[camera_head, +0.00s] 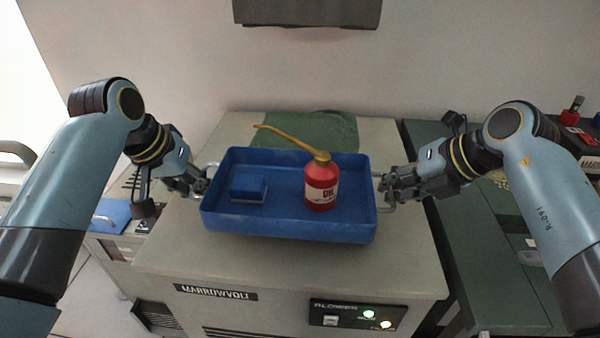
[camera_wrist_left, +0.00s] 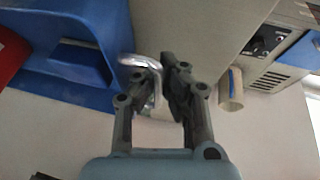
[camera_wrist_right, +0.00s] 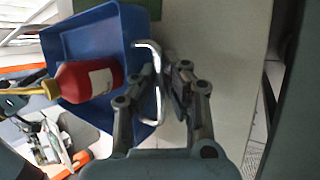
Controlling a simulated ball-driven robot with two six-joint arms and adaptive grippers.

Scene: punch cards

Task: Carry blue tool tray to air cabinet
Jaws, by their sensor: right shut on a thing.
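The blue tool tray (camera_head: 290,229) is level over the pale top of the cabinet labelled "BLOWER" (camera_head: 358,313); I cannot tell whether it touches the top. In it stand a red oil can (camera_head: 321,184) with a long yellow spout and a small blue block (camera_head: 248,188). My right gripper (camera_head: 386,189) is shut on the tray's right metal handle (camera_wrist_right: 158,85). My left gripper (camera_head: 203,183) is at the left metal handle (camera_wrist_left: 139,59), with its fingers close around it; its grip is unclear. The air cabinet is probably this labelled one.
A green cloth (camera_head: 335,129) lies on the cabinet behind the tray. A dark green bench (camera_head: 480,215) with red items (camera_head: 571,112) stands to the right. A lower surface with a blue item (camera_head: 112,215) is at the left. The cabinet top in front of the tray (camera_head: 290,263) is clear.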

